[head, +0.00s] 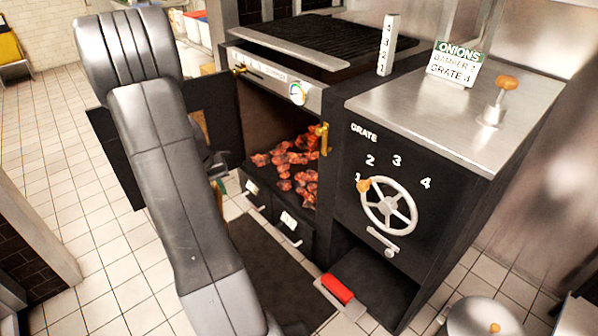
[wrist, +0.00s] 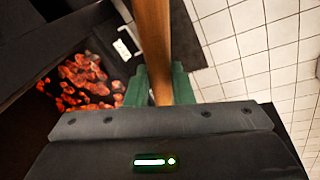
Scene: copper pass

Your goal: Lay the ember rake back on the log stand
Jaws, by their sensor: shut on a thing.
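My gripper (wrist: 158,85) has green fingers, shut on a wooden handle, which I take to be the ember rake (wrist: 152,38). The handle runs up out of the top of the wrist view, and its far end is not visible. In the head view my own arm hides most of the gripper and rake, beside the open firebox. I cannot make out the log stand in either view.
The firebox holds glowing coals (head: 291,165), also in the wrist view (wrist: 83,80). Its black door (head: 115,155) stands open to the left. A dark mat (head: 275,265) lies in front. A red-handled tool (head: 337,289) lies low right. Tiled floor is clear at left.

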